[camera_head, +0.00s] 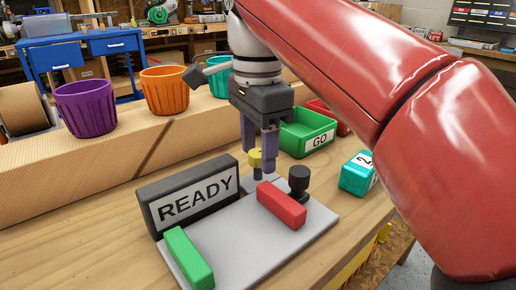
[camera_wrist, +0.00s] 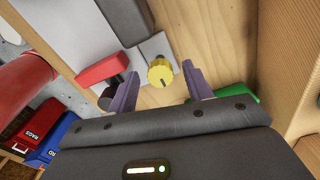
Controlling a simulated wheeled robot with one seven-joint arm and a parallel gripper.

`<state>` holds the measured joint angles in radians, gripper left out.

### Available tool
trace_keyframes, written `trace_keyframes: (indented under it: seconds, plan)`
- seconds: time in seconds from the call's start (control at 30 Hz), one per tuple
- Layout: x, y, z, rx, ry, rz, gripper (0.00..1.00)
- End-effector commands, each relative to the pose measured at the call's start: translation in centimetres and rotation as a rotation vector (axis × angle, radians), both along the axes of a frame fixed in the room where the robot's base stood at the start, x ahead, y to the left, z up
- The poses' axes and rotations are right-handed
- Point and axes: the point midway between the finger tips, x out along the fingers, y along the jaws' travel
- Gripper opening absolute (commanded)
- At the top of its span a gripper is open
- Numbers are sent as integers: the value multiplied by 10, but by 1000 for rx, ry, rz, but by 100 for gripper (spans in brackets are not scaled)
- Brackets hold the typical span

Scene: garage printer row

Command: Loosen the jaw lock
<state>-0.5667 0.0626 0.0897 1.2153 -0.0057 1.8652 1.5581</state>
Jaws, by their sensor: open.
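A yellow knob (camera_head: 255,160), which I take to be the jaw lock, stands on a small grey block at the back of a light grey plate (camera_head: 240,235). My gripper (camera_head: 258,150) points down just above it, its two purple fingers apart. In the wrist view the yellow knob (camera_wrist: 161,73) shows its ridged top with a dark mark, between and a little beyond the open fingertips. I see no contact. A red bar (camera_head: 281,205) lies on the plate in front of the knob, beside a black round knob (camera_head: 299,179).
A READY sign (camera_head: 190,196) and a green bar (camera_head: 189,258) are at the plate's left. A green GO bin (camera_head: 307,135) and a teal block (camera_head: 358,175) stand to the right. Purple (camera_head: 86,106) and orange (camera_head: 165,89) cups stand on a wooden beam behind.

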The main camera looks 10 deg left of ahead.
Motion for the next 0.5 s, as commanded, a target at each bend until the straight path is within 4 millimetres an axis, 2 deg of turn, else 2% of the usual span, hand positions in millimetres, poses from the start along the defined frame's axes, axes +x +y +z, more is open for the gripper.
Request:
trace_keyframes:
  seconds: [0.2,0.5]
  plan:
    - [0,0,0,1,-1,0,49]
    - [0,0,0,1,-1,0,10]
